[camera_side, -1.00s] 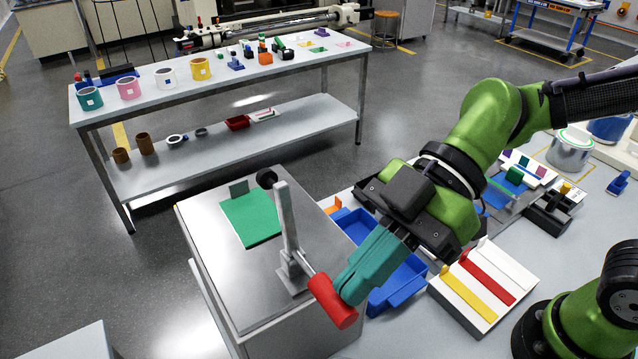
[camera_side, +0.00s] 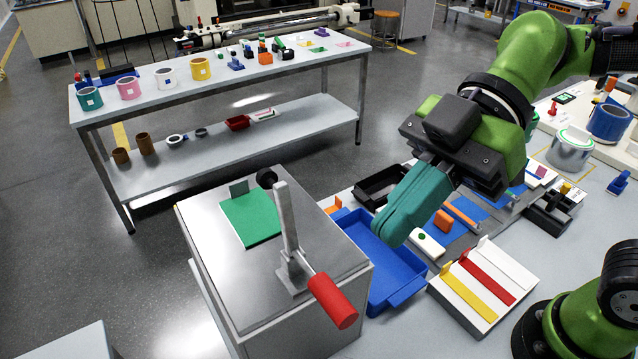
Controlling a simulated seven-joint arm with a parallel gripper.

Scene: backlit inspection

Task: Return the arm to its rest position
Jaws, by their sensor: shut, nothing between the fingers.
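My gripper (camera_side: 388,238) has teal fingers pressed together with nothing between them. In the picture it hangs over the right side of the blue tray (camera_side: 408,293), pointing down and to the left. It is apart from the lever press (camera_side: 290,225), whose red handle (camera_side: 332,300) sticks out toward the lower right. The press stands on a grey metal cabinet top, with a green plate (camera_side: 250,217) beside it. The exact height of my fingertips above the tray is hard to tell.
A white block with yellow and red strips (camera_side: 485,285) lies right of the tray. A black bin (camera_side: 383,186) is behind the tray. A metal can (camera_side: 570,149) and a blue can (camera_side: 609,122) stand at the right. A long table (camera_side: 220,85) with cups is at the back.

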